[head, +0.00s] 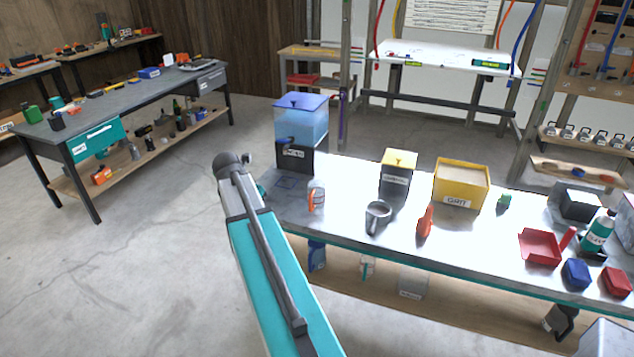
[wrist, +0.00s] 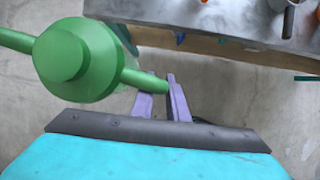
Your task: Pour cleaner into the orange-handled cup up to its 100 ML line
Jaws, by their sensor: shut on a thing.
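A pale cup (head: 316,195) with an orange part, seemingly its handle, stands near the left end of the metal bench. I cannot read its lines or level. A teal-and-white bottle (head: 598,232) with a partly readable label, which may be cleaner, stands at the far right. A blue-lidded tank (head: 302,122) of blue liquid stands at the bench's back left; its label is too small to read. In the wrist view my gripper (wrist: 160,86) is shut on the rod of a round green object (wrist: 85,60), beside the bench edge. The head view does not clearly show my gripper.
The bench (head: 340,178) also carries a grey mug (head: 378,218), an orange tool (head: 425,223), a black-and-yellow box (head: 397,175), a yellow bin of grit (head: 461,182) and a red tray (head: 540,248). Open concrete floor (head: 150,270) lies to the left.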

